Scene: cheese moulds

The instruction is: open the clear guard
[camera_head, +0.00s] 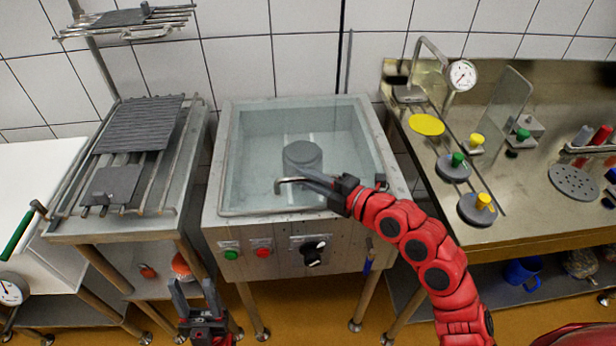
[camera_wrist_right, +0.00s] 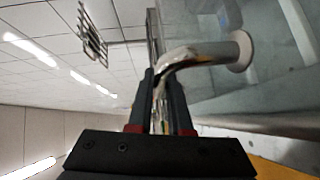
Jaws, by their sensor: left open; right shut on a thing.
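The clear guard (camera_head: 255,150) is a see-through cover over the top of the steel machine (camera_head: 225,212) in the middle. It looks lowered, and a grey round mould (camera_head: 302,157) shows through it. A curved metal handle (camera_head: 284,181) is at the guard's front; it also shows in the right wrist view (camera_wrist_right: 200,52), where its round foot meets the clear panel. My right gripper (camera_head: 305,180) is shut on the handle, and in the right wrist view its fingers (camera_wrist_right: 160,90) stand on both sides of it. My left gripper (camera_head: 193,290) is open and empty, low in front of the machine's left side.
A green button (camera_head: 231,254), a red button (camera_head: 263,252) and a black knob (camera_head: 313,254) are on the machine's front. A rack with grey grates (camera_head: 138,124) stands at left. A steel bench (camera_head: 440,215) with yellow and green knobbed discs and a gauge (camera_head: 461,75) stands at right.

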